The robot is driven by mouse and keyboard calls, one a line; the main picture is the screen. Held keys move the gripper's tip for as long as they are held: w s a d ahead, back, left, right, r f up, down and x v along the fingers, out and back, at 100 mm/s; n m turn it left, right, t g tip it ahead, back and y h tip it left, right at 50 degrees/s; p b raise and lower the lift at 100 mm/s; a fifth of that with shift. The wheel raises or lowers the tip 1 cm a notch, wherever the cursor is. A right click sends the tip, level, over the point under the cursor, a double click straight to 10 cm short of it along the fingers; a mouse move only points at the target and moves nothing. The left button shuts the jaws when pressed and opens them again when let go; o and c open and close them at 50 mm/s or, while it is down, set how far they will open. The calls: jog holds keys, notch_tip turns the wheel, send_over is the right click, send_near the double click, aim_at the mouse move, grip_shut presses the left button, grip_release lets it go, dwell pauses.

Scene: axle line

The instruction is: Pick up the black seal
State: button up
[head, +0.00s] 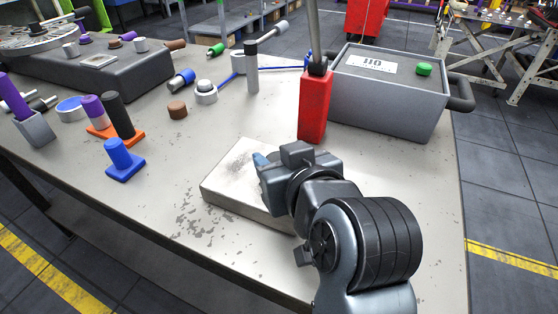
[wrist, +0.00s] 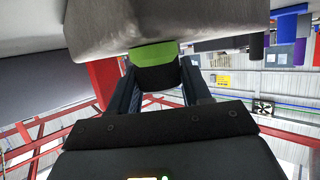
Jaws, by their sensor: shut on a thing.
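In the wrist view my gripper (wrist: 160,76) has its two fingers on either side of a short black round piece, which I take for the black seal (wrist: 156,80). My gripper is shut on it. A bright green part (wrist: 152,55) adjoins the black piece on the side towards the pale slab. I cannot tell whether the green part touches the slab. In the head view my gripper (head: 264,163) is low over the pale slab (head: 232,179) on the table; its own wrist hides the held piece there.
A red block (head: 315,104) with a grey rod stands just behind my gripper. A grey box (head: 385,103) with a green knob is at the back right. A blue peg on a base (head: 123,163), a brown piece (head: 177,109) and several other parts lie left. The table (head: 165,190) is bare at front left.

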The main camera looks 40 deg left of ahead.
jog(key=shift+c, duration=0.8)
jog(key=shift+r, duration=0.15)
jog(key=shift+r, duration=0.35)
jog(key=r, duration=0.3)
jog(key=shift+w+d+r, duration=0.15)
jog(key=shift+d+r, duration=0.25)
jog(key=w+d+r, duration=0.1)
jog(key=d+r, duration=0.5)
jog(key=d, duration=0.4)
jog(key=shift+w+d+r+p, duration=0.15)
jog(key=shift+w+d+p, duration=0.15)
jog(key=shift+w+d, duration=0.1)
